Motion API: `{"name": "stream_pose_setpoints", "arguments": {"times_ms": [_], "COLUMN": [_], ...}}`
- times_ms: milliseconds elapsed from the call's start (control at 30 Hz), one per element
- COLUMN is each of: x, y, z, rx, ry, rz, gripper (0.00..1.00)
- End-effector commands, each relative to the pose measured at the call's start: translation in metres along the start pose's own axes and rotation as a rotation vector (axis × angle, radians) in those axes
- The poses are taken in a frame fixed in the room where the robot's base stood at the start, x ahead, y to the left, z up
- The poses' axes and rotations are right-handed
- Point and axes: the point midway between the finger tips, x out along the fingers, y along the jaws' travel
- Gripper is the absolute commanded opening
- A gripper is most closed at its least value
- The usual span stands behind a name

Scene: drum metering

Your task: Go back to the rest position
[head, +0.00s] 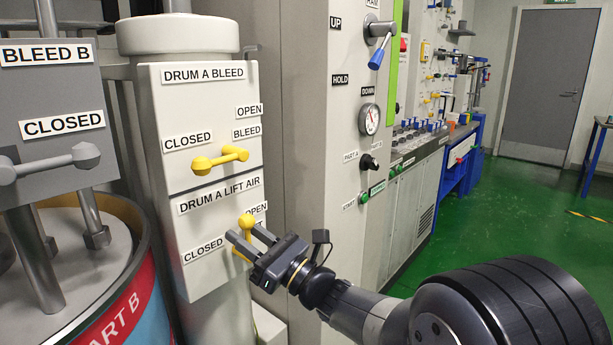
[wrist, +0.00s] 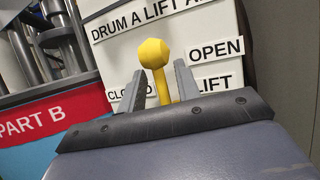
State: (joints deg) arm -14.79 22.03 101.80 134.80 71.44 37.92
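My gripper (head: 250,235) is in front of the DRUM A LIFT AIR panel (head: 192,215). Its two fingers are apart, one on each side of the yellow lift air handle (head: 247,221). In the wrist view the handle (wrist: 154,75) stands upright between the fingertips (wrist: 160,88), with a gap visible on both sides. The handle sits between the CLOSED and OPEN labels; the fingers partly cover the labels, and the handle's lower end is hidden. My arm reaches in from the lower right of the head view.
The yellow DRUM A BLEED handle (head: 220,159) lies nearly level just above. A grey BLEED B handle (head: 50,164) and a drum marked PART B (head: 125,310) stand at left. A control cabinet (head: 340,130) rises behind my gripper. Open green floor (head: 510,210) lies at right.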

Motion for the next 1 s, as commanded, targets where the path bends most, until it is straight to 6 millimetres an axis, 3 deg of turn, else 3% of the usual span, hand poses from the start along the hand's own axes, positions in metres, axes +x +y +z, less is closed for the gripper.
{"name": "stream_pose_setpoints", "arguments": {"times_ms": [233,767,1000], "x": [-0.019,-0.112,-0.063], "y": [-0.003,-0.001,0.0], "z": [0.0,-0.001,-0.001], "rx": [0.038,0.039,0.038], "ry": [-0.007,-0.007,-0.008], "rz": [-0.019,-0.02,-0.011], "gripper": [0.32,0.32,0.32]}}
